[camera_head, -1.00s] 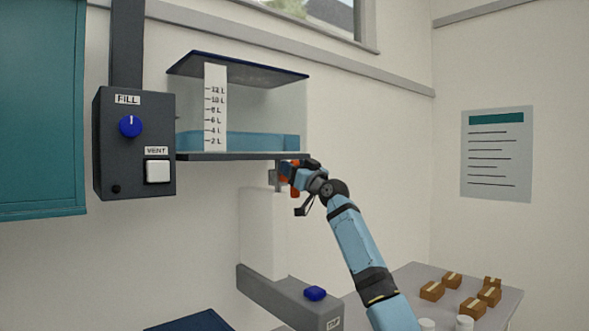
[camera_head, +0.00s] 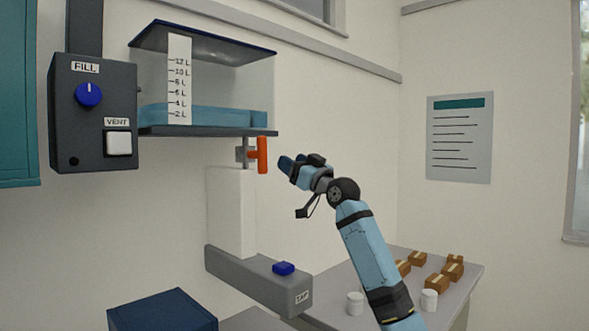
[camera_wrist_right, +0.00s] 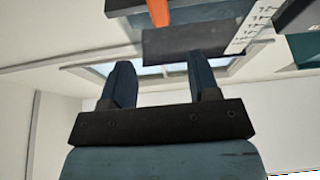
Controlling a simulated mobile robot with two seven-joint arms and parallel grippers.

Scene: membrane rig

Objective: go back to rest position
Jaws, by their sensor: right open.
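My right gripper (camera_head: 290,167) is open and empty, just right of the orange valve handle (camera_head: 262,155) and apart from it. The handle stands upright under the water tank (camera_head: 205,80); the water in the tank reaches about the 4 L mark. In the right wrist view my two fingers (camera_wrist_right: 164,85) stand apart with nothing between them, and the orange handle (camera_wrist_right: 158,12) shows at the top edge. My left gripper is not in view.
A control box (camera_head: 95,112) with a blue FILL knob and a white VENT button hangs at left. Below the valve are a white block (camera_head: 231,212) and a grey TAP unit (camera_head: 260,280). A table (camera_head: 400,311) with several small boxes and white jars stands at lower right.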

